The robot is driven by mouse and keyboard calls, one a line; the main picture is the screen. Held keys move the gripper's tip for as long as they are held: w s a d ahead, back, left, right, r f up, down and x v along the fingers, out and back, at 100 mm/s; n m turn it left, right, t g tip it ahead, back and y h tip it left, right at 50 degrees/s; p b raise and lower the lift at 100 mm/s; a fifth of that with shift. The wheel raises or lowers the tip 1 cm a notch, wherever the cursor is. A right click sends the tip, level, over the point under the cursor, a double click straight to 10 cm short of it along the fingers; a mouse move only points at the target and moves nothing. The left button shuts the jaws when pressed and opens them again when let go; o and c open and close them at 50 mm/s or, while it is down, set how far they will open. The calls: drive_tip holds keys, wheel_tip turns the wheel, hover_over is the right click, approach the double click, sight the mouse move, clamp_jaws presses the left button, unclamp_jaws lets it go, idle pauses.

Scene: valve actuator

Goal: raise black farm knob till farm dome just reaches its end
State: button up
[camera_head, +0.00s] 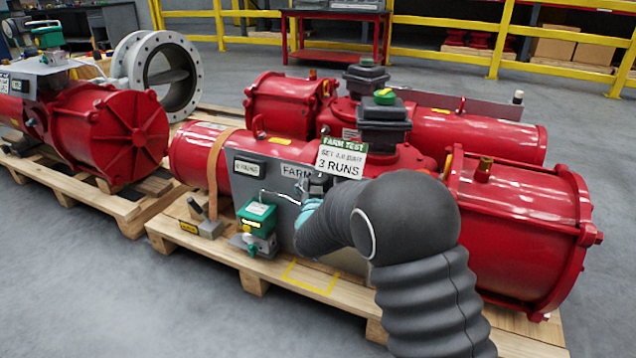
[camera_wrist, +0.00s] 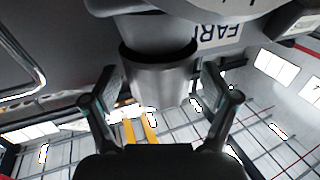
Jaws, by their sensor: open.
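In the head view my gripper (camera_head: 314,190) is at the grey panel (camera_head: 254,180), just below the FARM label (camera_head: 294,171); my arm hides much of this spot. In the wrist view my open gripper (camera_wrist: 161,82) has one finger on each side of a grey metallic cylinder (camera_wrist: 160,82) with a dark band above it. I cannot make out a black knob clearly, nor whether the fingers touch the cylinder. A small green dome (camera_head: 384,96) with a yellow mark sits on the black box (camera_head: 384,125) atop the red actuator behind the panel.
A FARM TEST sign (camera_head: 341,158) stands just above my gripper. A green-topped box (camera_head: 257,222) and a bent metal handle (camera_head: 281,197) are left of it. Red cylinders (camera_head: 520,225) flank the panel on a wooden pallet (camera_head: 210,246). Grey floor is clear at the front left.

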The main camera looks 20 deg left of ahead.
drive_tip(key=shift+w+a, duration=0.1)
drive_tip(key=shift+w, duration=0.35)
drive_tip(key=c, duration=1.2)
drive_tip(key=shift+h, duration=0.3)
drive_tip(key=shift+m+h, duration=0.8)
drive_tip(key=shift+h, duration=0.1)
